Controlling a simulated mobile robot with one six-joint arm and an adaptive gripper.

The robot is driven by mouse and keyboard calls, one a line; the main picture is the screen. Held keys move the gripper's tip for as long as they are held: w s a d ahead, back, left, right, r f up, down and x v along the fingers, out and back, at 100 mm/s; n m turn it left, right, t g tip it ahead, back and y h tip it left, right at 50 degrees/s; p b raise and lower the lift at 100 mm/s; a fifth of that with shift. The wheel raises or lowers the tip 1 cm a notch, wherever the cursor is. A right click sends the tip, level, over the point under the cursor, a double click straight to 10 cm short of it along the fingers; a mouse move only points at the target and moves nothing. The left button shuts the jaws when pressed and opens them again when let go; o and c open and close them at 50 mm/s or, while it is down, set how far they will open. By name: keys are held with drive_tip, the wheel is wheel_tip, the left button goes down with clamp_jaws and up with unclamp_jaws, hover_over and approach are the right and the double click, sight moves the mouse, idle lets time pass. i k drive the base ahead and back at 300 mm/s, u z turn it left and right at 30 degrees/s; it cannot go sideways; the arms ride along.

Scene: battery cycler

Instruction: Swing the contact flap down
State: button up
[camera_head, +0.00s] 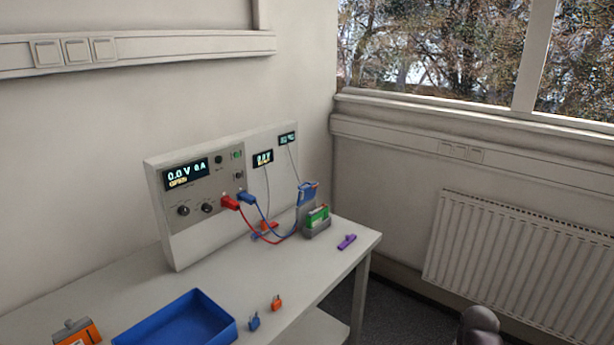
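The small grey battery holder (316,234) stands on the table near its far right end. A green battery (318,215) sits in it. A blue flap (308,188) stands raised at the back of the holder, above and apart from the battery's top. I take it for the contact flap; it is small in this view. Thin leads run near the holder. My gripper is not in view; only a dark grey rounded part of my arm shows at the bottom right edge, well away from the holder.
The white cycler (222,195) stands behind, with red (230,202) and blue (247,197) plugs and hanging leads. A purple piece (347,242) lies right of the holder. A blue tray (178,322), an orange block (77,333) and small blue and orange (277,303) pieces lie nearer.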

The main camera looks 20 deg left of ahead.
sight(305, 194)
drive_tip(key=u, duration=0.2)
drive_tip(key=i, duration=0.9)
drive_tip(key=u, duration=0.4)
